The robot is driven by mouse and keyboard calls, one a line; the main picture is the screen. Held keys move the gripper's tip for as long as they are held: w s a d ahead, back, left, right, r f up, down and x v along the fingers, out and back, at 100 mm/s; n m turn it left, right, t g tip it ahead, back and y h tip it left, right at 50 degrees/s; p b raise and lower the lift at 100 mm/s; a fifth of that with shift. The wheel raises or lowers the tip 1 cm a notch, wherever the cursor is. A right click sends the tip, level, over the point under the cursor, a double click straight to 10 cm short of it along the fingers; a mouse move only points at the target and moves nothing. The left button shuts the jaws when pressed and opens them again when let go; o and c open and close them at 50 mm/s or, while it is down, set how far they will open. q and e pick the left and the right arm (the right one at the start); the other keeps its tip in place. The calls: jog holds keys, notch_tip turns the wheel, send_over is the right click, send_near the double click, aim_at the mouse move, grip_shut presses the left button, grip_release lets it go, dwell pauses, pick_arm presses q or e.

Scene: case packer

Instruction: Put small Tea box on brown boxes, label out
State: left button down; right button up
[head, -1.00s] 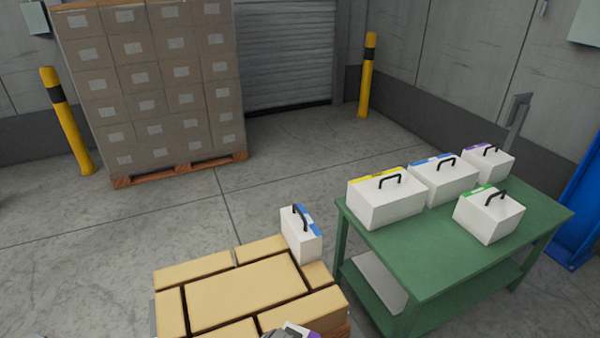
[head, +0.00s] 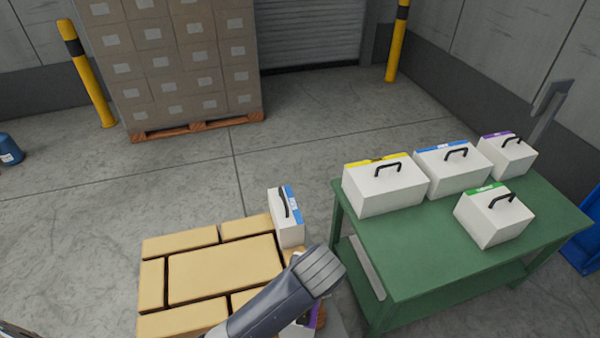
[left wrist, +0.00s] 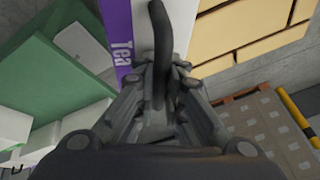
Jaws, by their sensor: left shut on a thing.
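The white Tea box (left wrist: 178,14) has a purple strip reading "Tea" (left wrist: 124,50) and a black handle. My left gripper (left wrist: 160,75) is shut on that handle in the left wrist view. In the head view only a white and purple piece of the Tea box (head: 312,318) shows, behind my left arm at the bottom. It is by the near right corner of the brown boxes (head: 225,270); I cannot tell whether it touches them. My left gripper is hidden there. A white box with a blue strip (head: 286,219) stands upright at their far right corner. My right gripper is not in view.
A green table (head: 400,255) on the right holds white boxes with yellow (head: 383,190), blue (head: 448,172), purple (head: 508,157) and green (head: 492,218) strips. A narrow gap separates it from the brown boxes. A stacked pallet (head: 180,65) and yellow posts stand behind.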

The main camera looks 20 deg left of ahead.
pick_arm(q)
jog(key=w+a+r+n+g+y+p, duration=0.1)
jog(key=w+a+r+n+p, duration=0.2)
jog(key=w+r+p, duration=0.35)
jog(key=w+a+r+n+g+y+p, duration=0.15)
jog(key=w+r+p, duration=0.25)
jog(key=w+r, duration=0.4)
notch_tip(320, 180, down, 6)
jog(key=w+n+b, duration=0.1)
jog(key=b, duration=0.4)
jog(key=shift+a+f+t+h+b, duration=0.2)
jog(key=shift+a+t+h+b, duration=0.1)
jog(key=shift+a+t+h, duration=0.15)
